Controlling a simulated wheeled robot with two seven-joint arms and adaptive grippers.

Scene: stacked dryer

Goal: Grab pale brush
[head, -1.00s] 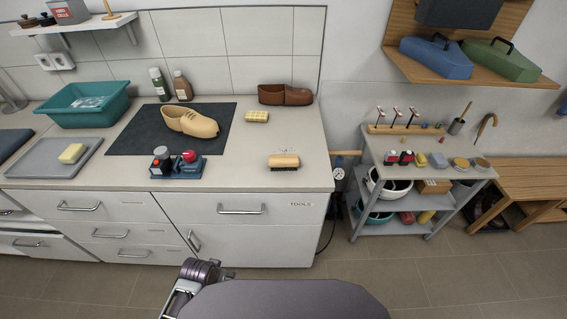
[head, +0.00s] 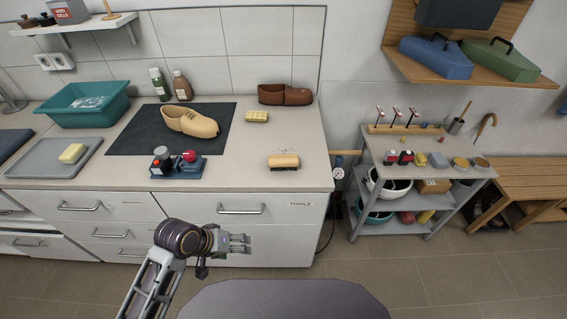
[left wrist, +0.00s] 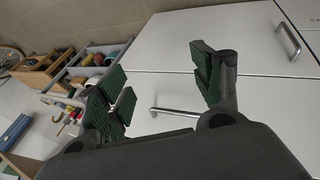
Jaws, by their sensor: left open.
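The pale brush (head: 283,161), with a light wooden back and dark bristles, lies bristles down on the light counter near its front edge, above the drawer marked TOOLS. My left gripper (head: 243,243) is in front of the cabinet fronts, below and to the left of the brush, and apart from it. In the left wrist view its green-padded fingers (left wrist: 165,85) are spread open with nothing between them. The brush cannot be made out in the left wrist view. My right gripper is not in view.
A grey cart (head: 385,150) stands to the right. Counter space around the brush is clear.

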